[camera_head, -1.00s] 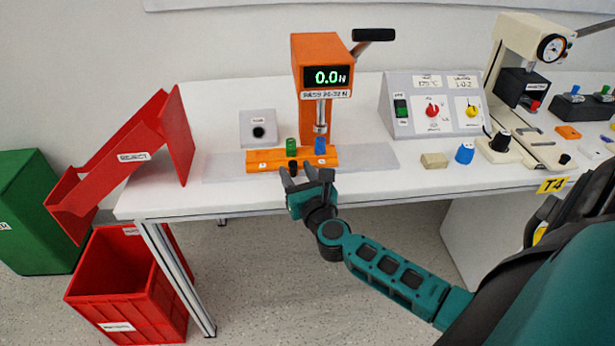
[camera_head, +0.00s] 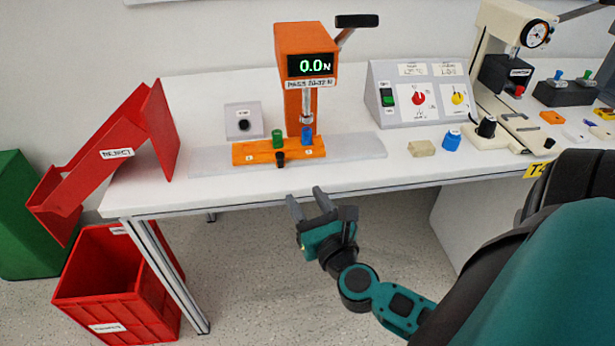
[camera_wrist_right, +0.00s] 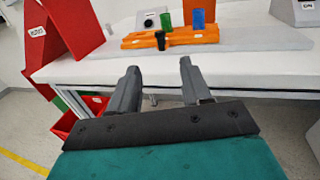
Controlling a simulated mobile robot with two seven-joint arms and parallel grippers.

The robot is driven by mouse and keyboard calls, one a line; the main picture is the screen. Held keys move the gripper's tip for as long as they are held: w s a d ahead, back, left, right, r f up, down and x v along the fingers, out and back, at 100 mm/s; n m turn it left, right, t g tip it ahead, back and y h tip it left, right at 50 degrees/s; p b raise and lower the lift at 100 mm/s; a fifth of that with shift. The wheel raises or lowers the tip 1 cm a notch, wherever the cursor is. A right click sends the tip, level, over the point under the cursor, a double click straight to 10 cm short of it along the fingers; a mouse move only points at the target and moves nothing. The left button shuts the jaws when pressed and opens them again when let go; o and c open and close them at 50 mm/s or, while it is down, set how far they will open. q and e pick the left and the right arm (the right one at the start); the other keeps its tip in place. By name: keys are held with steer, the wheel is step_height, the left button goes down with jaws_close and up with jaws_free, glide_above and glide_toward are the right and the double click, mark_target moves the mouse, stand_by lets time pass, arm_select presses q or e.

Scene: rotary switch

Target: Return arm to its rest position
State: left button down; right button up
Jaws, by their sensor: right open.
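My right gripper (camera_head: 308,197) is open and empty, in front of the table's front edge and below the orange fixture. In the right wrist view its two grey fingers (camera_wrist_right: 157,78) stand apart with nothing between them. The rotary switches stand on the control box (camera_head: 412,120): a red knob (camera_head: 418,98) and a yellow knob (camera_head: 458,98), beside a green rocker switch (camera_head: 388,96). My left gripper is not in view.
The white table (camera_head: 200,197) carries an orange press (camera_head: 306,45) and an orange fixture (camera_head: 250,155) with green and blue pieces. A red reject chute (camera_head: 100,160) and red bin (camera_head: 125,300) stand left. A beige press (camera_head: 505,40) stands right.

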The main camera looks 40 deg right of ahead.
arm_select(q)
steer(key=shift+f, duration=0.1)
arm_select(e)
steer(key=shift+a, duration=0.1)
steer(key=s+a+f+n+g+y+p, duration=0.2)
steer(key=a+n+y, duration=0.75)
steer(key=n, duration=1.55)
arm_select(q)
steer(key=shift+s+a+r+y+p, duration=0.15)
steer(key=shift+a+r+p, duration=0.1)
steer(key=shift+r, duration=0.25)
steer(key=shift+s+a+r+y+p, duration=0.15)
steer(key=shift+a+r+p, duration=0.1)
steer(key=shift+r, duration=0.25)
arm_select(e)
steer(key=s+a+f+n+g+h, duration=0.1)
steer(key=s+f+n+g, duration=0.1)
steer(key=n, duration=0.6)
steer(key=s+a+f+n+g+h, duration=0.1)
steer(key=s+a+f+n+g, duration=0.1)
steer(key=s+f+n, duration=0.2)
step_height(320, 180, down, 4)
steer(key=n, duration=0.5)
steer(key=shift+a+r, duration=0.25)
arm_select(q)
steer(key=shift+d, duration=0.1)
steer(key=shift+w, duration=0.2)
arm_select(e)
steer(key=shift+c, duration=0.5)
